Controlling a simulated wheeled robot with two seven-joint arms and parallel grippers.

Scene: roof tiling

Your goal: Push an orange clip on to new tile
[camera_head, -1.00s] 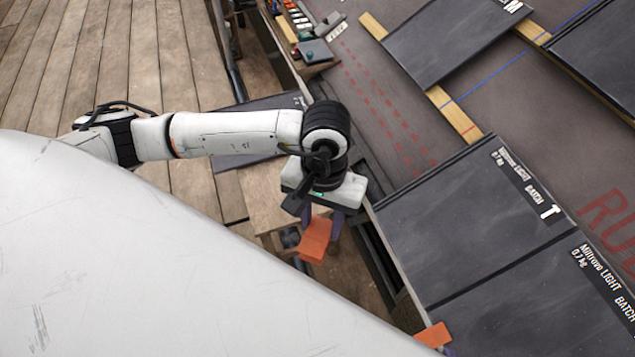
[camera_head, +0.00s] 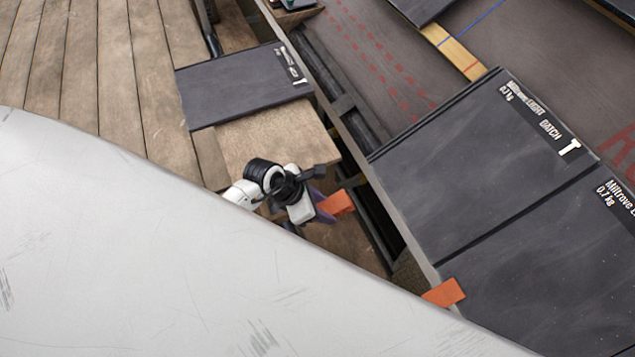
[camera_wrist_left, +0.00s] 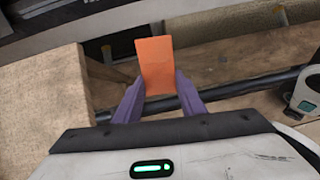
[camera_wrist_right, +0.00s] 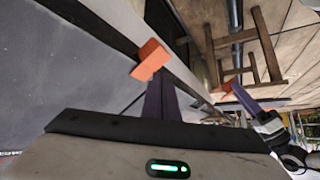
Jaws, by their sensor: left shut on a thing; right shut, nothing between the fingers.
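A dark slate tile (camera_head: 470,165) marked BATCH T lies beside a second dark tile (camera_head: 565,265) on the roof. An orange clip (camera_head: 445,293) sits at the left edge of the tiles near their seam; it also shows in the right wrist view (camera_wrist_right: 150,60). My right gripper (camera_wrist_right: 160,84) is shut and empty, its purple fingertips right by that clip; contact is unclear. It is hidden in the head view. My left gripper (camera_head: 323,205) is shut on another orange clip (camera_head: 339,202), held off the roof edge, left of the tiles; this clip fills its fingertips in the left wrist view (camera_wrist_left: 155,64).
A loose dark tile (camera_head: 240,88) lies on the wooden board (camera_head: 275,140) at the left. A dark gutter-like gap (camera_head: 345,110) runs along the roof edge. Timber battens (camera_head: 455,50) cross the upper roof. My white body covers the lower left.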

